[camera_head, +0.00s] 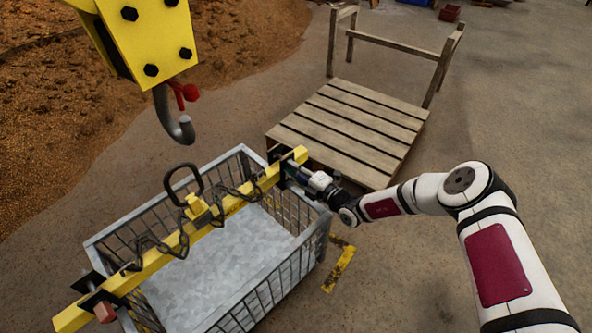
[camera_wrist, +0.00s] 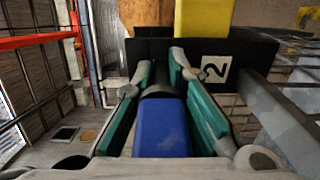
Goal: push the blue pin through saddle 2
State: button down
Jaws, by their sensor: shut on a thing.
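Saddle 2 (camera_wrist: 250,52) is a black block with a white plate marked "2", below the yellow beam in the wrist view. The blue pin (camera_wrist: 162,130) lies between the teal fingers of my gripper (camera_wrist: 161,74), which is shut on it. The pin's dark far part points at the saddle face, and its tip is hidden, so I cannot tell how deep it sits. In the head view my gripper (camera_head: 292,172) is at the beam's far right end, close against the saddle there. The pin is barely visible in that view.
The yellow beam (camera_head: 152,262) lies across a grey wire basket (camera_head: 243,150), with chains and a black lifting ring on it. A reddish pin (camera_head: 104,312) sits at the other end. A yellow hook block (camera_head: 150,40) hangs above. A wooden platform (camera_head: 345,125) stands behind my gripper.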

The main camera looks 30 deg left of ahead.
aim_at(283, 162)
jog(key=shift+s+b+x, duration=0.15)
jog(key=shift+b+x, duration=0.55)
jog(key=shift+x, duration=0.4)
jog(key=shift+s+b+x, duration=0.15)
jog(key=shift+b+x, duration=0.55)
jog(key=shift+x, duration=0.45)
jog(key=shift+a+r, duration=0.15)
jog(key=shift+a, duration=0.15)
jog(key=c, duration=1.5)
grip_release()
jog(key=shift+s, duration=0.1)
jog(key=shift+a, duration=0.1)
jog(key=shift+d, duration=0.4)
jog(key=v, duration=1.1)
jog(key=shift+w+d, duration=0.2)
jog(key=shift+d, duration=0.1)
